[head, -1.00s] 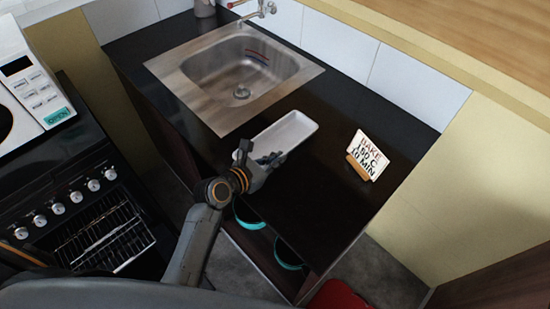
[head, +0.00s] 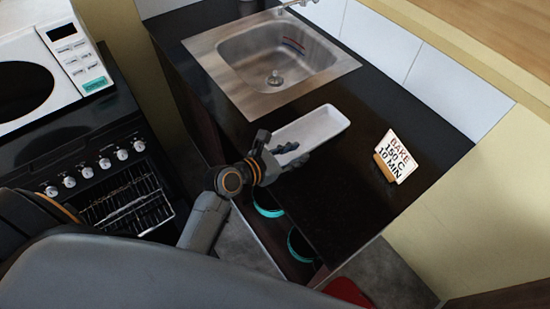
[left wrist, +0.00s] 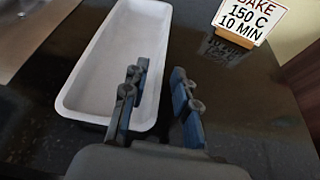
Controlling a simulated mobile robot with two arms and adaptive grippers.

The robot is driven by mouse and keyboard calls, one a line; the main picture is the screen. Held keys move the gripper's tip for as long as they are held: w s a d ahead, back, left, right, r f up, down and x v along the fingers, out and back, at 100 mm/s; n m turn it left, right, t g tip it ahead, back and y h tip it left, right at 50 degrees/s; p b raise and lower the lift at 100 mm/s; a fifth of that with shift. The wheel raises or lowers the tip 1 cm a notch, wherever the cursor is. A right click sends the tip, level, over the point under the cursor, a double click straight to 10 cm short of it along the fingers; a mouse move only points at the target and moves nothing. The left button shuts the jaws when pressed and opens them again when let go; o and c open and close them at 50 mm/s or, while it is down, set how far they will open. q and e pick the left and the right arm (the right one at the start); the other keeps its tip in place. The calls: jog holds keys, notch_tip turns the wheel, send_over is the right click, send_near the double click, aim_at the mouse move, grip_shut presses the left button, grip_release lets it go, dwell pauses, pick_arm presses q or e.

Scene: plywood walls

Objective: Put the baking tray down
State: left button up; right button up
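The baking tray (head: 322,126) is a white, shallow, oblong tray over the black counter, between the sink and the sign. It looks empty and level; whether it touches the counter is hard to tell. It fills the left middle of the left wrist view (left wrist: 112,60). My left gripper (head: 289,149) is at the tray's near end. In the left wrist view its fingers (left wrist: 158,98) are spread apart, one over the tray's inside and one outside its right long wall. A gap shows between each finger and that wall. My right gripper is not in view.
A steel sink (head: 272,62) is set into the counter (head: 335,205) behind the tray. A sign reading "BAKE 150 C 10 MIN" (head: 398,157) stands to the right. An oven (head: 125,195) with a microwave (head: 50,65) above is at left. Teal-rimmed pans (head: 300,245) sit below the counter.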

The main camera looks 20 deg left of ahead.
pick_arm(q)
jog(key=v, duration=0.6)
jog(key=shift+s+r+b, duration=0.15)
jog(key=shift+s+b, duration=0.15)
jog(key=shift+s, duration=0.1)
jog(key=shift+s+a+r, duration=0.3)
jog(key=shift+s+a, duration=0.15)
jog(key=shift+s, duration=0.05)
